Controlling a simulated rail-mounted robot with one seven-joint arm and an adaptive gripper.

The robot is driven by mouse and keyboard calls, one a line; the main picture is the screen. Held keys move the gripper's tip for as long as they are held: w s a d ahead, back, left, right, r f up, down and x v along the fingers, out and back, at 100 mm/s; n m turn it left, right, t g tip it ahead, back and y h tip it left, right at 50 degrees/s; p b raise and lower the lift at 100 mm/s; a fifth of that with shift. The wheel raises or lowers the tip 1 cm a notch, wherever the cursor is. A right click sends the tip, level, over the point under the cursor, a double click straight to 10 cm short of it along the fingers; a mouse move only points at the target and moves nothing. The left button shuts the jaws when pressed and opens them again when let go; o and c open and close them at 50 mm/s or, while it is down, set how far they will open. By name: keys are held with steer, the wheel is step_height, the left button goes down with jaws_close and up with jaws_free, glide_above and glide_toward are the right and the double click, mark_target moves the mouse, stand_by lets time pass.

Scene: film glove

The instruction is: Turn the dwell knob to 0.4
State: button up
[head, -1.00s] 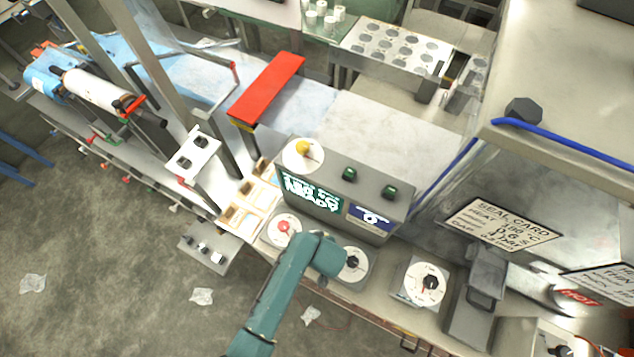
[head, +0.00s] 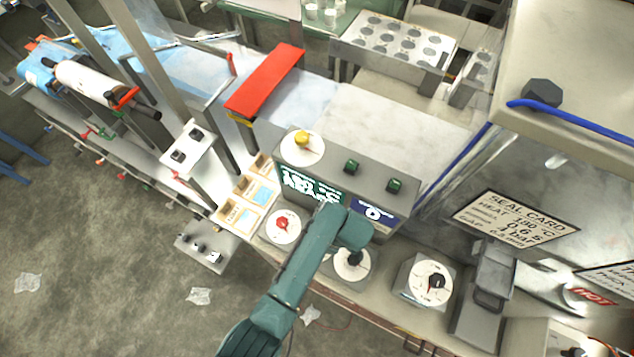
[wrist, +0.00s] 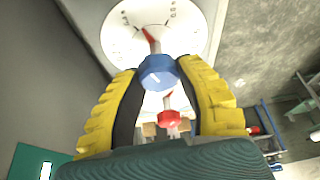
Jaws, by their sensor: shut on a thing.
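In the wrist view, a white round dial (wrist: 190,35) fills the top middle, with dark marks too small to read. A blue knob (wrist: 158,75) with a white mark stands in front of it, and a red pointer (wrist: 150,36) lies on the dial face. My gripper (wrist: 160,85) has its yellow ribbed fingers on both sides of the blue knob, shut on it. In the head view, my arm reaches over the control ledge and hides the blue knob; a white dial (head: 344,274) shows partly under my wrist. No dwell label is readable.
A dial with a red knob (head: 283,224) is left of my arm. A dial with a black knob (head: 435,283) is to the right. The grey control box (head: 330,172) stands behind. A seal card (head: 515,225) shows a line with 0.6 s.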

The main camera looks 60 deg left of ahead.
steer(key=shift+f+n+h+b, duration=0.3)
steer(key=shift+n+b, duration=0.1)
steer(key=shift+n, duration=0.4)
steer(key=shift+s+r+g, duration=0.1)
steer(key=shift+g, duration=0.2)
steer(key=o, duration=1.2)
steer(key=shift+r, duration=0.1)
steer(key=v, duration=1.2)
